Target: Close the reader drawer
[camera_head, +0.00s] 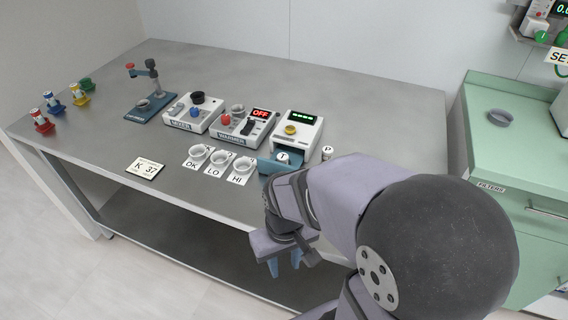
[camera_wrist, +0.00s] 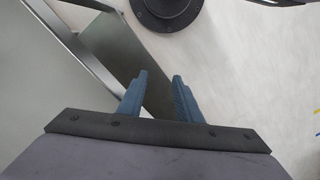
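The reader (camera_head: 303,127) is a white box with a dark green-lit display and a yellow round button, at the right end of the row of devices on the table. Its blue drawer (camera_head: 265,164) sticks out at the front, with a white cup marked T on it. My arm hides part of the drawer's front and right side. My gripper (camera_head: 285,264) hangs in front of the table's front edge, apart from the drawer and pointing down. It is open and empty; its two blue fingers stand apart in the wrist view (camera_wrist: 160,78).
The mixer (camera_head: 193,112) and the warmer (camera_head: 240,125), showing OFF, stand left of the reader. A small white item marked P (camera_head: 327,152) stands right of the drawer. A green cabinet (camera_head: 520,155) is at the right.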

